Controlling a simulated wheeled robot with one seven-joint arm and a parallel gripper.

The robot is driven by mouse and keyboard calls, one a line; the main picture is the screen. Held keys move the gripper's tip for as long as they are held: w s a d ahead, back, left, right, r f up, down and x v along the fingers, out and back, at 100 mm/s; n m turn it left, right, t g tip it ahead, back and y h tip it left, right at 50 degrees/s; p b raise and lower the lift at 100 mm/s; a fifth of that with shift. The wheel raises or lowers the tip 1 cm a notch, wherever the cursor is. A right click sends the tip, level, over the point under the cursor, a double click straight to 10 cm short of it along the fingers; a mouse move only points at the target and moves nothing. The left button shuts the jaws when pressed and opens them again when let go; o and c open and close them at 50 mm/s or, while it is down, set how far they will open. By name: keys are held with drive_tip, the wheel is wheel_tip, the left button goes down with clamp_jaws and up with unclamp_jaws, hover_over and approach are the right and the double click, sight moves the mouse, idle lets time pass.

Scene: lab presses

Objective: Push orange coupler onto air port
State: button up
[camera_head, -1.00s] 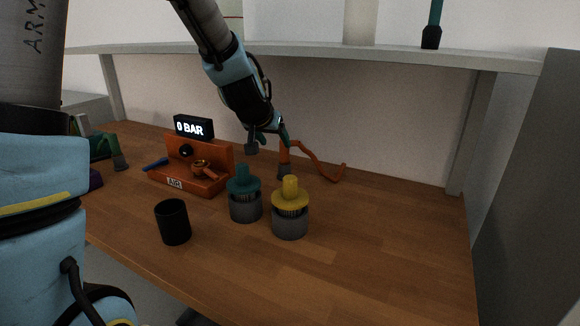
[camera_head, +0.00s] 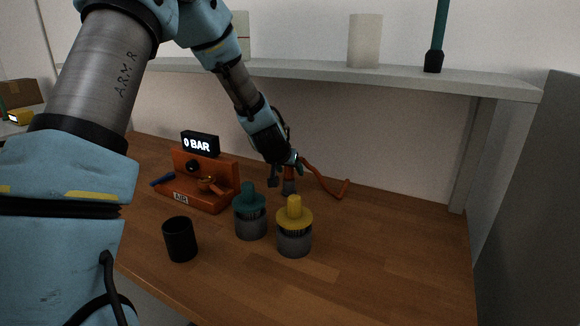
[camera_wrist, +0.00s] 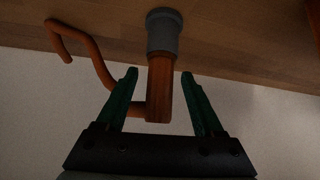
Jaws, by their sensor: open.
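The orange coupler (camera_wrist: 159,88) with its grey end (camera_wrist: 164,32) lies between the two green fingers of my gripper (camera_wrist: 160,80) in the wrist view. The fingers are open, with a gap on each side of it. In the head view the coupler's grey end (camera_head: 289,187) shows at the back of the table, while my gripper (camera_head: 290,166) hides its upper part. The orange air unit (camera_head: 205,180), labelled AIR, stands to the left with a round brass-coloured port (camera_head: 207,184) on it. Its display (camera_head: 200,144) reads 0 BAR.
An orange hose (camera_head: 328,182) curves right from the coupler. A teal-topped brush (camera_head: 250,215), a yellow-topped brush (camera_head: 294,230) and a black cup (camera_head: 180,240) stand in front. A shelf (camera_head: 400,84) runs above. The right of the table is clear.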

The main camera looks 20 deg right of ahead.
drive_tip(key=shift+w+f, duration=0.1)
drive_tip(key=shift+c, duration=0.3)
clamp_jaws()
idle(0.4)
